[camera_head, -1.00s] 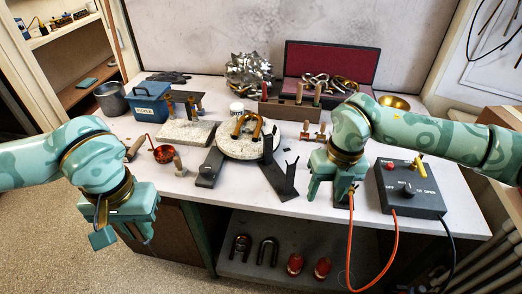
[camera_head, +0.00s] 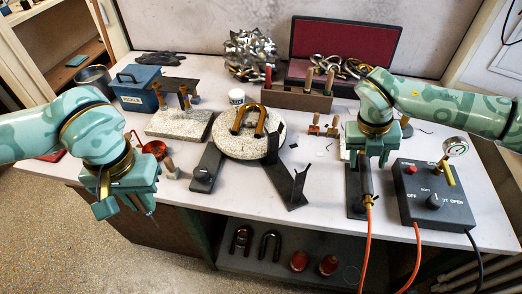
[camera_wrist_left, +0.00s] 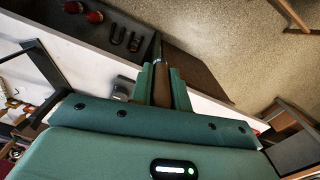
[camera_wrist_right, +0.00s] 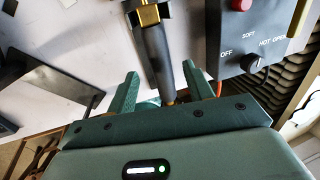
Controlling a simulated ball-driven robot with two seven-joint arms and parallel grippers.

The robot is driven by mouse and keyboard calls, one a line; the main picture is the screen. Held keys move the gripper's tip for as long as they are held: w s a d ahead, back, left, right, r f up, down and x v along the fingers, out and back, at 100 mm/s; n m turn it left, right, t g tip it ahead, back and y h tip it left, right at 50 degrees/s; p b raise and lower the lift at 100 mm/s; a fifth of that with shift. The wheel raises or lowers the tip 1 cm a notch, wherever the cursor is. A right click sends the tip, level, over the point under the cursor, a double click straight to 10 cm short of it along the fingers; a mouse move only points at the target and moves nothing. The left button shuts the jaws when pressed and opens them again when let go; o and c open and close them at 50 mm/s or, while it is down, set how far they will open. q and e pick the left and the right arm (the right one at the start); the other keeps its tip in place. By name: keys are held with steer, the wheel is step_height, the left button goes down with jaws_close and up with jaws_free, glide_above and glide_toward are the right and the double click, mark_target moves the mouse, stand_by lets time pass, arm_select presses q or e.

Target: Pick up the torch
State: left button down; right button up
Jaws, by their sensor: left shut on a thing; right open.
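The torch (camera_wrist_right: 155,55) has a dark handle with a brass collar, and it lies between the parted fingers of my right gripper (camera_wrist_right: 162,92) in the right wrist view. In the head view its hose end (camera_head: 367,184) shows below my right gripper (camera_head: 371,160), with an orange hose running off the front edge; the rest is mostly hidden. I cannot tell whether the fingers touch it. My left gripper (camera_wrist_left: 163,85) is shut on a wooden-handled tool (camera_wrist_left: 160,92) with a thin dark tip. In the head view my left gripper (camera_head: 126,203) is off the table's front edge.
A grey control box (camera_head: 436,196) with a gauge stands right of the torch. A round pale block (camera_head: 232,146) carries a brass U-shaped piece (camera_head: 262,121). A dark angled stand (camera_head: 288,188) lies in front. A blue box (camera_head: 139,91) stands at back left.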

mark_target(365, 166)
steer(key=f, duration=0.2)
steer(key=w+f, duration=0.1)
steer(key=shift+d+b, duration=0.25)
steer(key=shift+b, duration=0.15)
arm_select(q)
steer(key=shift+w+f+b, duration=0.2)
steer(key=shift+f+b, duration=0.1)
steer(key=shift+f, duration=0.7)
arm_select(e)
steer(key=shift+s+d+f, duration=0.2)
steer(key=shift+f, duration=0.35)
steer(key=shift+s+d+f, duration=0.15)
steer(key=shift+s+f, duration=0.05)
steer(key=shift+f, duration=0.35)
arm_select(q)
steer(key=shift+w, duration=0.15)
arm_select(e)
steer(key=shift+w, duration=0.15)
steer(key=shift+c, duration=0.9)
steer(key=shift+r, duration=0.1)
steer(key=c, duration=0.9)
steer(key=shift+o, duration=0.2)
